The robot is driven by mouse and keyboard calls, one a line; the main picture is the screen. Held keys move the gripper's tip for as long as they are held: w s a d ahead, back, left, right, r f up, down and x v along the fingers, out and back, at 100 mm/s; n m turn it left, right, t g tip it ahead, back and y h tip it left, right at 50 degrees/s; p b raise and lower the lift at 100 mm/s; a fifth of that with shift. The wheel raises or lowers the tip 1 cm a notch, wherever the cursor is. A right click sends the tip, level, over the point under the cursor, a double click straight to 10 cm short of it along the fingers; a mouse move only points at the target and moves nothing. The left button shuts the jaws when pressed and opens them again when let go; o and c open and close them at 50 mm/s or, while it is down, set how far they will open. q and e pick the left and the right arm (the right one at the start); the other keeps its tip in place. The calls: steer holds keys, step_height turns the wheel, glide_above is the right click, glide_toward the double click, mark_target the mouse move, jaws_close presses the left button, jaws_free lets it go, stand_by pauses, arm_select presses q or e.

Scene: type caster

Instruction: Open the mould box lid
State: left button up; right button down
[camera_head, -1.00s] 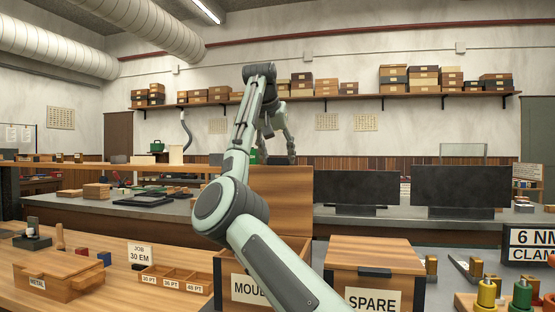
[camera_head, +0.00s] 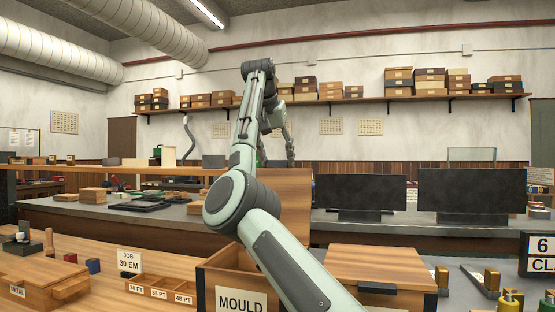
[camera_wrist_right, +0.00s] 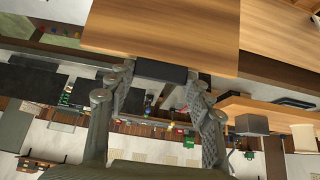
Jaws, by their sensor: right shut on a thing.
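The mould box (camera_head: 240,298), a wooden box with a "MOULD" label, stands at the bottom centre of the head view, partly behind my right arm. Its wooden lid (camera_head: 290,200) stands raised at the back, and part of the box's inside shows. In the right wrist view the lid (camera_wrist_right: 165,30) fills the top, with its black handle (camera_wrist_right: 160,71) at the edge. My right gripper (camera_wrist_right: 160,85) is shut on this handle, one finger at each end. My left gripper is not in view.
A closed spare box (camera_head: 380,262) stands just right of the mould box. Two dark monitors (camera_head: 470,190) stand on the bench behind. Shelf boxes line the wall.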

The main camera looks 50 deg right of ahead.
steer(key=shift+r, duration=0.25)
steer(key=c, duration=0.8)
jaws_free()
steer(key=shift+o, duration=0.8)
steer(key=shift+f, duration=0.1)
steer(key=v, duration=1.2)
steer(key=shift+f, duration=0.1)
